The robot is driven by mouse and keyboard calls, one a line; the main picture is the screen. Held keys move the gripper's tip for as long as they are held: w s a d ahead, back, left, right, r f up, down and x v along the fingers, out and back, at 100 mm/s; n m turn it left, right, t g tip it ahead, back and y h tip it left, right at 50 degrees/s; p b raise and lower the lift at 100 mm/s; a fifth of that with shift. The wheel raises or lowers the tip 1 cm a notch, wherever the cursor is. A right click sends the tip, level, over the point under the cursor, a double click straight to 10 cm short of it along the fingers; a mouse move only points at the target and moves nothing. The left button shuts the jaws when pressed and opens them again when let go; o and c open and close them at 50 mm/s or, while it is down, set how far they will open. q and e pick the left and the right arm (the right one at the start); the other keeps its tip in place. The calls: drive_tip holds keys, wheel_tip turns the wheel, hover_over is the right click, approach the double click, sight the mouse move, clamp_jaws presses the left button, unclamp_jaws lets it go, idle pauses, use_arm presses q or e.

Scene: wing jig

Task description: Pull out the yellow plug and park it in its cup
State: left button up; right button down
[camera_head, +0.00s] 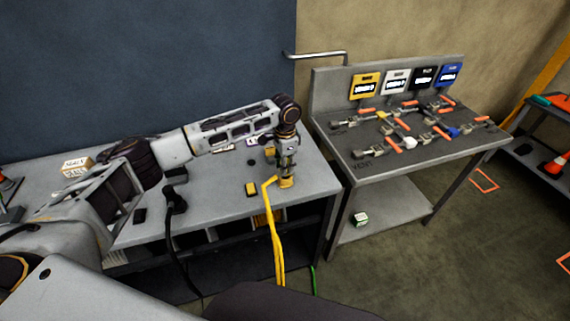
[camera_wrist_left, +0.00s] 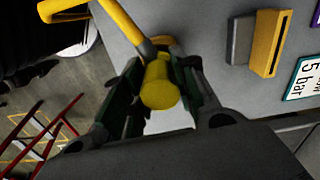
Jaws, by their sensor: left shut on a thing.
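My left gripper (camera_head: 287,176) is above the right end of the grey workbench (camera_head: 222,215), with its fingers pointing down. It is shut on the yellow plug (camera_head: 287,183), and a thick yellow cable (camera_head: 273,225) hangs from it over the front edge. In the left wrist view the round yellow plug (camera_wrist_left: 160,86) sits between the two dark fingers (camera_wrist_left: 158,92). Whether the plug still touches a socket is hidden. A yellow and dark block (camera_head: 251,189) lies left of the gripper. I cannot tell which thing is the plug's cup. My right gripper is not in view.
A black plug with a black cable (camera_head: 174,197) is at the bench's front edge. A small box (camera_head: 77,166) stands at the left. A second bench (camera_head: 365,165) on the right holds several orange-handled clamps and coloured signs.

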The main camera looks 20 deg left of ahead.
use_arm(q)
drive_tip(key=shift+f, duration=0.35)
idle(0.4)
drive_tip(key=o, duration=1.1)
drive_tip(key=shift+c, duration=0.2)
drive_tip(key=shift+r, duration=0.1)
drive_tip(key=shift+r, duration=5.9)
